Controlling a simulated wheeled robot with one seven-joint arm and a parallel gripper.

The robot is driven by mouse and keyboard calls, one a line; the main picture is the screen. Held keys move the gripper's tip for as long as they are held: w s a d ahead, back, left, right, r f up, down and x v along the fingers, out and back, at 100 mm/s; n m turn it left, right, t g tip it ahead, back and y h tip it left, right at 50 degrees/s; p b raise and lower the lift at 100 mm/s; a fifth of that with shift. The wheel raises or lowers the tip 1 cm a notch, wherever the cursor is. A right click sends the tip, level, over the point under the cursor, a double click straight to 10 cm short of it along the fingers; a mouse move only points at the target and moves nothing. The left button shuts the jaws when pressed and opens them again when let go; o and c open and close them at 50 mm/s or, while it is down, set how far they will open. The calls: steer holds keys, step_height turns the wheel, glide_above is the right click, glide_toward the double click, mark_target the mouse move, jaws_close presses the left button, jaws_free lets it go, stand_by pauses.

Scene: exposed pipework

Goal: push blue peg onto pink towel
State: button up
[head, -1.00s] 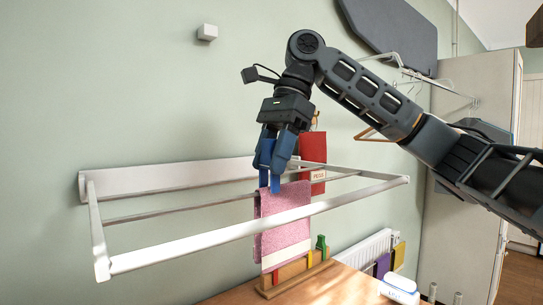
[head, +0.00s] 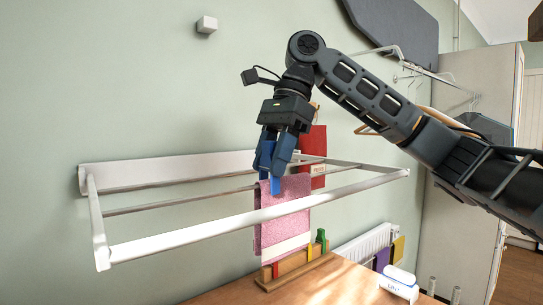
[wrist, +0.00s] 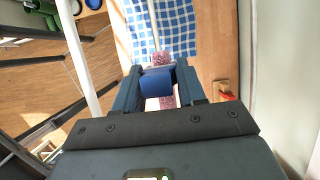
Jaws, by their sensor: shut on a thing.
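My gripper (head: 273,172) points down above the drying rack and is shut on the blue peg (head: 275,186). The blue peg (wrist: 157,84) also shows between the fingers in the wrist view. The pink towel (head: 285,212), with a white band near its lower end, hangs over a rail of the rack. In the head view the peg's lower end overlaps the towel's top edge. I cannot tell whether its jaws straddle the cloth.
The white wall rack (head: 200,237) has a front bar crossing before the towel. A red bag (head: 313,160) hangs behind it, close to the gripper. A blue checked cloth (wrist: 178,22) shows in the wrist view.

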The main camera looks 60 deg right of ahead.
steer(key=shift+f, duration=0.75)
steer(key=o, duration=1.1)
steer(key=shift+r, duration=0.1)
steer(key=shift+r+p, duration=1.3)
steer(key=shift+p, duration=0.1)
steer(key=shift+r+p, duration=0.35)
steer(key=shift+r, duration=1.8)
